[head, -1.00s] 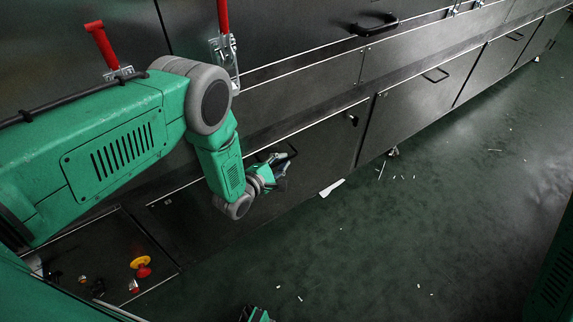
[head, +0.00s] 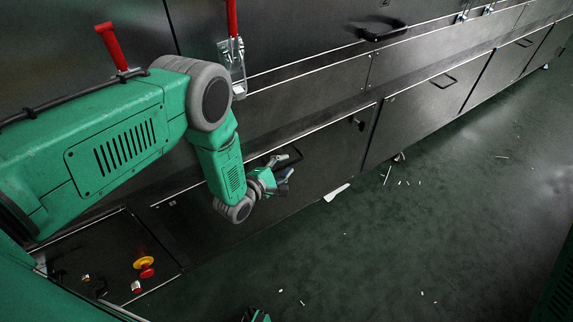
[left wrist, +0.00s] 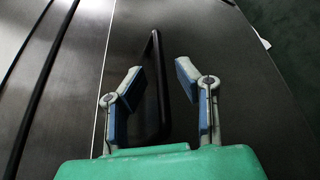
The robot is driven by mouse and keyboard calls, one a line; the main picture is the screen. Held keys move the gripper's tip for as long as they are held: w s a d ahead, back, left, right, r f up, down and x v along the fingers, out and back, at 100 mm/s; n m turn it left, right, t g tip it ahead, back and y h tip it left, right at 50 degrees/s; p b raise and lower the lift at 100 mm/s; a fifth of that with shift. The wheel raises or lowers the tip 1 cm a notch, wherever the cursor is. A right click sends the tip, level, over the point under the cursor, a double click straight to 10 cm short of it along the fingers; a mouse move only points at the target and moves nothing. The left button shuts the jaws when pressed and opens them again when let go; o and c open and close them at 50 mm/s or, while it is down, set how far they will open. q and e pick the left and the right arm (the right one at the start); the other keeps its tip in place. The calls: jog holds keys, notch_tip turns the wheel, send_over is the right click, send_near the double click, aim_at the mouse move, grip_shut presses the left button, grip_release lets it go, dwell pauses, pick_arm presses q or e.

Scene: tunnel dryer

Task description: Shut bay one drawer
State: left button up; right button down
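The drawer front (head: 325,160) is a dark low panel with a pale top edge, in the middle of the head view. A black bar handle (head: 294,152) is on it; in the left wrist view the handle (left wrist: 153,85) stands out from the dark panel. My left gripper (head: 283,168) is at the handle.
Another dark panel with a handle (head: 443,81) continues to the right. A red-handled latch (head: 232,55) and a black handle (head: 384,32) are above. A panel with a red-and-yellow button (head: 145,267) lies low left. The green floor (head: 430,230) is mostly clear, with small pale scraps.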

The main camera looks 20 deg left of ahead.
pick_arm(q)
jog(key=v, duration=0.6)
jog(key=shift+s+a+f, duration=0.1)
jog(key=shift+s+f, duration=0.05)
jog(key=shift+s, duration=0.05)
jog(key=s+a+r+m+g+y+p, duration=0.1)
jog(key=s+a+r+m+g+p, duration=0.1)
jog(key=s+m+g, duration=0.2)
jog(key=s+a+r+m+g+y+p, duration=0.2)
jog(key=s+m+g, duration=0.3)
jog(key=s+m, duration=0.5)
jog(key=s+a+r+m+g+y+p, duration=0.1)
jog(key=s+m, duration=0.6)
jog(key=s, duration=1)
notch_tip(320, 180, up, 3)
jog(key=a+g+p, duration=0.1)
jog(key=g+p, duration=0.1)
jog(key=g, duration=0.2)
jog(key=shift+s+y, duration=0.3)
jog(key=shift+y, duration=0.1)
jog(key=shift+w, duration=0.1)
